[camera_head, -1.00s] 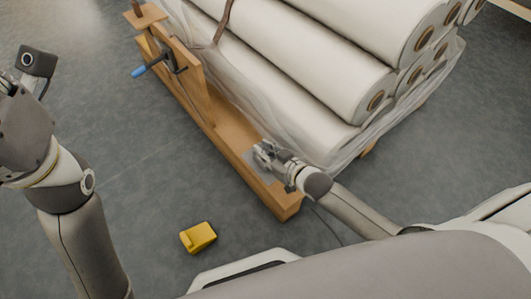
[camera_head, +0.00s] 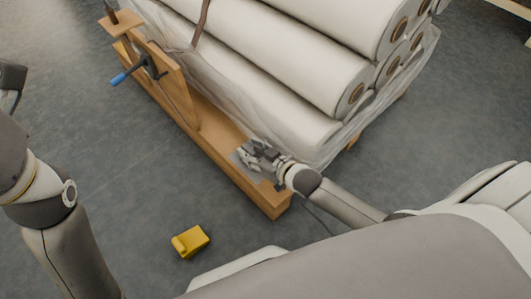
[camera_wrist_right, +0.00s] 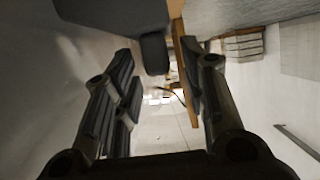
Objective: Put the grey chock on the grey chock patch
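The grey patch (camera_head: 237,158) lies on the near end of the wooden beam. My right gripper (camera_head: 252,152) is low over this patch, with its fingers apart. The right wrist view shows the two fingers spread. A dark grey rounded piece (camera_wrist_right: 155,52), which looks like part of the grey chock, shows between and beyond their tips. I see no clear contact with the fingers. In the head view the chock cannot be told apart from the gripper. My left arm is at the left edge; its fingers are out of view.
A yellow chock (camera_head: 190,241) lies on the floor in front of the beam. White wrapped rolls (camera_head: 290,65) are stacked just behind the beam (camera_head: 190,143), close to my right gripper. A blue-handled crank (camera_head: 119,78) sticks out farther along. The floor at left is clear.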

